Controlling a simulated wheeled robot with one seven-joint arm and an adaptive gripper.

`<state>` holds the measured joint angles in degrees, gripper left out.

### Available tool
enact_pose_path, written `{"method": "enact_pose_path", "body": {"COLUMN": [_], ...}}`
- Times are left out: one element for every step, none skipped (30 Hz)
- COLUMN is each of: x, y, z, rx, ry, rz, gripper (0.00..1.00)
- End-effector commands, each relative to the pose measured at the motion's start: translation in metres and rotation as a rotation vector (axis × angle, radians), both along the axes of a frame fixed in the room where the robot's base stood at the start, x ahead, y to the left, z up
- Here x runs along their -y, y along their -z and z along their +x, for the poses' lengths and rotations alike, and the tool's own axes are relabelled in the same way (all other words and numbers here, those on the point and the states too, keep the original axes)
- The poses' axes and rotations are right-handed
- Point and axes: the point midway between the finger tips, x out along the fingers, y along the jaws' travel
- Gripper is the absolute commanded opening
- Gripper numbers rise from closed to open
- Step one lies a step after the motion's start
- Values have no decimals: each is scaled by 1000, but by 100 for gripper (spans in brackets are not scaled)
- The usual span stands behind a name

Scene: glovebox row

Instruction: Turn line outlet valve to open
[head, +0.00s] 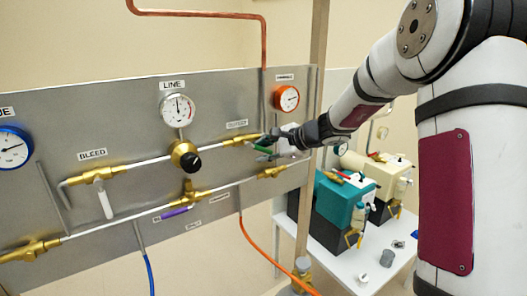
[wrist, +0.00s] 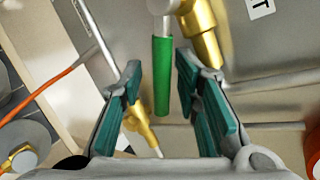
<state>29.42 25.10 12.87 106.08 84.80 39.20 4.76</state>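The line outlet valve is a brass valve (head: 240,140) at the right end of the upper pipe, below a label that appears to read OUTLET (head: 237,124). Its green lever handle (head: 263,149) shows beside my gripper (head: 272,144), which partly covers that area. In the wrist view the green lever (wrist: 162,80) points down from a pale stem, with the brass body (wrist: 203,32) at its right. My gripper (wrist: 159,68) is open, its teal-padded fingers on either side of the lever. Gaps show on both sides; neither pad appears to touch it.
The steel panel (head: 110,120) carries a line gauge (head: 178,110), a black-knobbed regulator (head: 186,157), a red-rimmed gauge (head: 286,98) and a purple lever (head: 174,212). An upright post (head: 312,130) stands close to my gripper.

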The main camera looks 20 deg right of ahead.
Motion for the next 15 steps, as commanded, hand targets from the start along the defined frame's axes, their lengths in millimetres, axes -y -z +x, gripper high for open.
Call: {"method": "enact_pose_path", "body": {"x": [0, 0, 0, 0, 0, 1, 2, 3, 5, 6, 8, 12, 14, 16, 19], "y": [-2, -2, -2, -2, -3, -3, -5, -6, -8, -9, -11, -14, -16, -18, -21], "z": [1, 1, 1, 0, 0, -1, -2, -4, -6, -9, -12, -16, -20, -23, -28], "rx": [3, 3, 3, 3, 3, 5, 5, 5, 6, 5, 5, 4, 4, 4, 4], "ry": [0, 0, 0, 0, 0, 0, 0, 1, 0, 1, 1, 3, 3, 3, 2], "rz": [1, 1, 1, 1, 1, 0, 0, 0, 0, 0, 1, 0, 0, 0, -2], "gripper": [32, 32, 32, 32, 32, 32, 32, 32, 32, 32, 32, 32, 32, 32, 32]}}
